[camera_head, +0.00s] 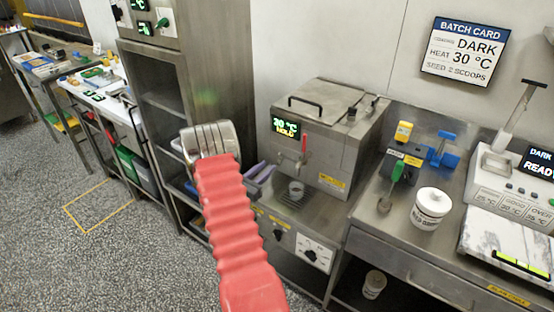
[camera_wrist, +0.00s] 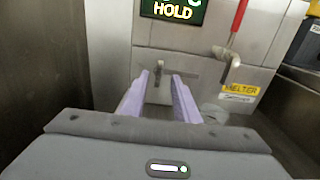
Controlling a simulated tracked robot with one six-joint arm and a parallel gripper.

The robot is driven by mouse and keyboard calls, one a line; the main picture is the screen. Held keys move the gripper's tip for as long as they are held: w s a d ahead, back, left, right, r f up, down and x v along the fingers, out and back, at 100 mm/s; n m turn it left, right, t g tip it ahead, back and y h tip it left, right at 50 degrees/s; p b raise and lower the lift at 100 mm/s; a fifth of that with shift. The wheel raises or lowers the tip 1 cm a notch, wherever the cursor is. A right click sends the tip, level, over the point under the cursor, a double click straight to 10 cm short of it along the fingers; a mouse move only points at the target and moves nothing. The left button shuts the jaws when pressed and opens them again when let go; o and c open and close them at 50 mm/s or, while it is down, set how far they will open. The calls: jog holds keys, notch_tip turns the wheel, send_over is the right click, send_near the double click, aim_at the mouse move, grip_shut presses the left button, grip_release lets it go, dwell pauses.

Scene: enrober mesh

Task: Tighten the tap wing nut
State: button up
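The steel melter (camera_head: 345,140) has a green "30 °C HOLD" display and a tap with a red lever (camera_head: 304,145). In the wrist view, the tap's bent spout (camera_wrist: 230,62) is right of my gripper, under the red lever (camera_wrist: 239,14). A small grey fitting (camera_wrist: 159,70), perhaps the wing nut, shows on the melter front between and beyond my fingertips. My gripper (camera_wrist: 160,80) has lilac fingers, held apart with nothing between them. In the head view, my gripper (camera_head: 262,172) is left of the tap, partly hidden by my red-sleeved arm.
A yellow "MELTER" label (camera_wrist: 240,91) is below the spout. A white tub (camera_head: 431,208) and a green-handled scoop (camera_head: 393,180) are on the bench at right. A tall steel rack (camera_head: 165,100) stands left of my arm.

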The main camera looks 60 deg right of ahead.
aim_at(278, 157)
jog(key=d, duration=0.5)
jog(key=s+d, duration=0.1)
jog(key=d, duration=0.1)
jog(key=shift+s+d, duration=0.1)
jog(key=shift+d, duration=0.25)
grip_shut()
